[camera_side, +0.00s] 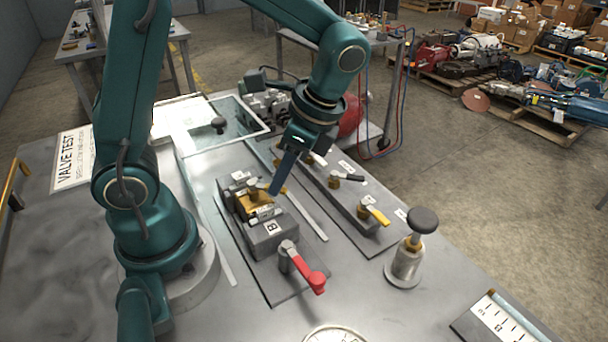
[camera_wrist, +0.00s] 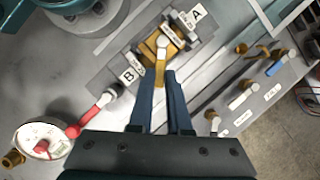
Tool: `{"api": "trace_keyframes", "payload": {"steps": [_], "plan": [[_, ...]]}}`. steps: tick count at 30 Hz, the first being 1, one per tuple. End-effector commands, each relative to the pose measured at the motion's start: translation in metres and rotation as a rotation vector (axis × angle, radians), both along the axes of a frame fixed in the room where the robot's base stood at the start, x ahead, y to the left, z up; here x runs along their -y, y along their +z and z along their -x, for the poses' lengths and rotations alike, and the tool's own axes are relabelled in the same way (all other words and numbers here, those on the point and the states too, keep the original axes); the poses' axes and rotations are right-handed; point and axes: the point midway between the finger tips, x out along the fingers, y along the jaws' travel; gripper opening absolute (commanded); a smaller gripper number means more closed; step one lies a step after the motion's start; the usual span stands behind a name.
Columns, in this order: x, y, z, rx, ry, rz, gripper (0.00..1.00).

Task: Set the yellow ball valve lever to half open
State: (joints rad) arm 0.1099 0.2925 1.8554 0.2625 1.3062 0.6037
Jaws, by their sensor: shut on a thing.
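The brass ball valve (camera_side: 257,203) sits on a grey block between plates A (camera_side: 240,177) and B (camera_side: 271,228). In the wrist view its brass body (camera_wrist: 150,47) shows under a yellow lever (camera_wrist: 161,68) with a pale hub. The lever points toward my gripper, slanted to the line from A to B. My gripper (camera_wrist: 164,82) is shut on the lever's outer part, one blue finger on each side. In the side view my gripper (camera_side: 275,190) reaches down beside the valve and hides part of the lever.
A red-handled valve (camera_side: 305,269) stands near the B end. A rail of small valves, one with a yellow handle (camera_side: 376,214), lies to the right. A dark-knobbed metal post (camera_side: 408,262) stands near the right edge. A gauge (camera_wrist: 42,138) shows lower left in the wrist view.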

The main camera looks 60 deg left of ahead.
Motion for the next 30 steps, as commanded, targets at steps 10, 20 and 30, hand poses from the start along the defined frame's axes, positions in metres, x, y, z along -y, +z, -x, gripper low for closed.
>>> {"api": "trace_keyframes", "payload": {"steps": [10,20,30], "plan": [[-0.0008,0.0002,-0.0016,0.001,0.041,0.002,0.00],[-0.0007,0.0002,-0.0014,0.000,0.039,0.001,0.43],[-0.0008,0.0008,-0.0017,0.001,0.038,0.000,0.47]]}}
